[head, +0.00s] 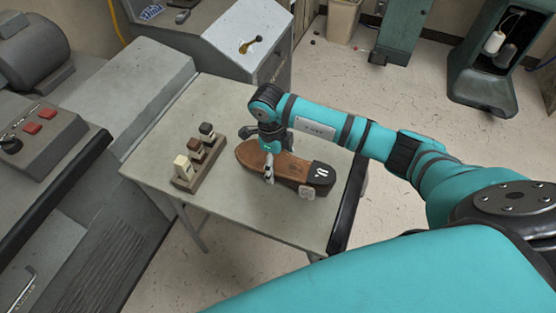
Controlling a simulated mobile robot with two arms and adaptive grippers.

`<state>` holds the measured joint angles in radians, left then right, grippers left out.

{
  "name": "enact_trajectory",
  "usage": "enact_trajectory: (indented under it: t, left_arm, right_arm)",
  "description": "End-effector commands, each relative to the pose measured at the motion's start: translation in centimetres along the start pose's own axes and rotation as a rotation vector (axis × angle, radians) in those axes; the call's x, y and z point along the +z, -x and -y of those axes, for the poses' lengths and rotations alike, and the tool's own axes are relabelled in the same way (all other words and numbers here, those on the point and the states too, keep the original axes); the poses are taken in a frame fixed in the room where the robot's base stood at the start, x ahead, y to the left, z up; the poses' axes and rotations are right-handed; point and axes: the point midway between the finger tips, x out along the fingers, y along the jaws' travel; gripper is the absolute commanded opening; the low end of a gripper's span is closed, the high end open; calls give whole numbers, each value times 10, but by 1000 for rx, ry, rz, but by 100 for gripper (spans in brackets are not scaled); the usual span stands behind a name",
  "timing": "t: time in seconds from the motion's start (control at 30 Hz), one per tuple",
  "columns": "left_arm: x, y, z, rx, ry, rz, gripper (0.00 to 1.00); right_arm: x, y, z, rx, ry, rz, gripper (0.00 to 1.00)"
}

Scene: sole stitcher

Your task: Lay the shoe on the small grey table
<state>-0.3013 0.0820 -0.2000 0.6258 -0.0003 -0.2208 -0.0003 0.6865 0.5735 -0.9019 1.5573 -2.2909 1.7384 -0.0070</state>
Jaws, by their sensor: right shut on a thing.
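The shoe (292,169) is over the small grey table (245,207), its brown sole facing up and its dark heel pointing right. My right gripper (268,172) comes down on the shoe's middle and is shut on it. Whether the shoe touches the tabletop or is just above it, I cannot tell. The gripper hides part of the shoe's middle. My left gripper is not in view.
A small wooden rack (198,167) with several blocks stands on the table left of the shoe. A grey machine with red buttons (40,130) flanks the table's left. A grey cabinet (225,45) stands behind. The table's front is clear.

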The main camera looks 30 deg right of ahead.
Motion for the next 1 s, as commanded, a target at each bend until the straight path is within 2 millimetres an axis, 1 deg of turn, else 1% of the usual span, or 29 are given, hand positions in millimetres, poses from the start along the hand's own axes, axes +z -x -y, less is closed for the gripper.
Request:
enact_trajectory:
  t: [0.03, 0.1, 0.33, 0.43, 0.57, 0.8, 0.9, 1.0]
  left_arm:
    - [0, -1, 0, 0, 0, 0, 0]
    - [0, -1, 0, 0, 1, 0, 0]
    - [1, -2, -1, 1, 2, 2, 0]
    - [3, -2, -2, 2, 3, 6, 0]
    - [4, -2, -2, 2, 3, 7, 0]
    - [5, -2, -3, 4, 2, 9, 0]
    - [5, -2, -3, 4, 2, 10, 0]
    - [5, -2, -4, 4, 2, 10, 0]
  right_arm:
    - [0, -1, 0, -1, -1, 1, 94]
    - [0, 0, 0, -1, 0, 1, 100]
    - [0, -2, 0, 0, 0, -1, 100]
    - [0, 2, 0, 0, 0, 1, 100]
    - [1, 16, 1, -2, -1, 3, 100]
    - [0, 54, 1, -3, 0, 3, 100]
    - [0, 67, 1, -1, 0, 4, 100]
    - [0, 75, 1, -2, -1, 4, 100]
